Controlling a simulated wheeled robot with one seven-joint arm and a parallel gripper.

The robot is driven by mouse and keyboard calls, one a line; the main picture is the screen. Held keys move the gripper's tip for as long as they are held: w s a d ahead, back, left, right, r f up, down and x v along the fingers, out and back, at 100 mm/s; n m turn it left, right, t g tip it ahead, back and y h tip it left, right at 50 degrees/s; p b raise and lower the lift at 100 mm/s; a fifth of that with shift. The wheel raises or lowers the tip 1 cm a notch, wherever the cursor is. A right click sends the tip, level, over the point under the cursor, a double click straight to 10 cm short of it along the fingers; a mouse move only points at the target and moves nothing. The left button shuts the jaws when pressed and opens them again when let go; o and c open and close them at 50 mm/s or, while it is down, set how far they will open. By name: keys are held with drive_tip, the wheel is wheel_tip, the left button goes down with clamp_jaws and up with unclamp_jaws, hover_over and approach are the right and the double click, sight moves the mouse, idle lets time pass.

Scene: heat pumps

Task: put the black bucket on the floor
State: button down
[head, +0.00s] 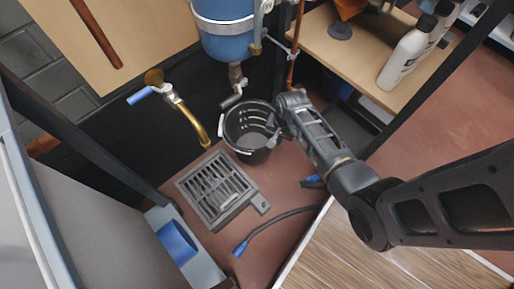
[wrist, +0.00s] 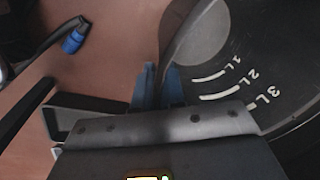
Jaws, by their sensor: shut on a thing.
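The black bucket (head: 233,143) is below the blue tank's outlet, just behind the floor drain, open side up. I cannot tell whether its base touches the floor (head: 285,178). My gripper (head: 274,139) is at the bucket's right side and shut on its rim. In the wrist view the blue fingertips (wrist: 158,86) are close together at the bucket's edge. The bucket's dark inside (wrist: 245,45) shows there with white 1L, 2L and 3L marks. The exact grip is partly hidden by the gripper body.
A grey drain grate (head: 215,187) lies in front of the bucket. A brass tap (head: 190,115) is at its left, and a blue tank (head: 225,30) hangs above. A black hose with a blue end (head: 240,248) lies on the floor. A wooden shelf (head: 345,55) with white bottles stands right.

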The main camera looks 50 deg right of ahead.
wheel_tip(320, 180, down, 8)
drive_tip(key=b, duration=0.4)
drive_tip(key=shift+f, duration=0.2)
drive_tip(key=shift+f, duration=0.15)
drive_tip(key=c, duration=1.2)
unclamp_jaws()
